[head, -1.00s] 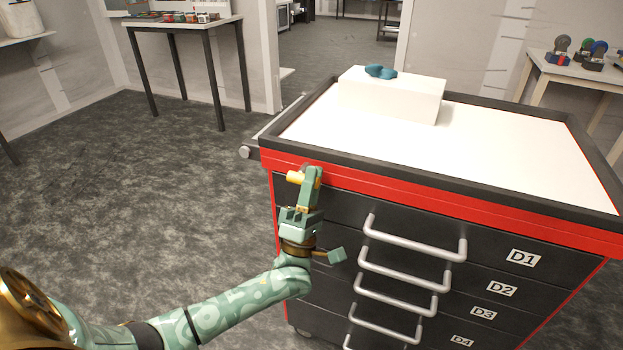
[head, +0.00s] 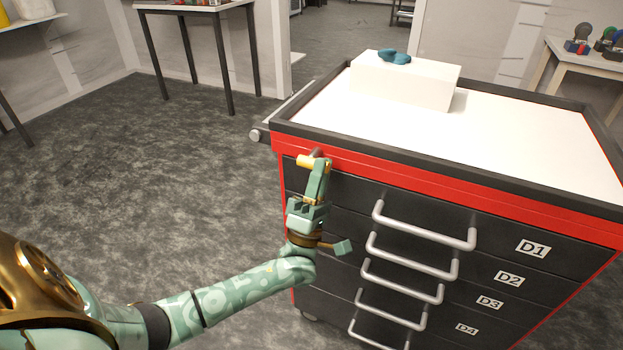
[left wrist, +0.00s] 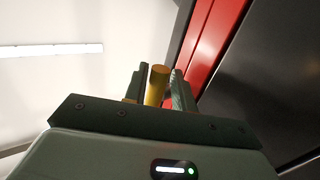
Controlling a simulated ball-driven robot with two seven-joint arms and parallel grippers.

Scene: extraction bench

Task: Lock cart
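The cart (head: 290,150) is black with a red band, a white top and drawers labelled D1 to D4. A short brass lock lever (head: 305,160) sits on its front at the upper left, by the red band. My left gripper (head: 318,168) is at this lever, its fingers pointing up. The lever's base is partly hidden by the fingers. My right gripper is not in view.
A white box (head: 405,82) with a teal object (head: 394,57) on it stands on the cart top. Several drawer handles (head: 425,235) stick out right of my gripper. A push bar (head: 258,135) juts from the cart's left side. The floor to the left is clear.

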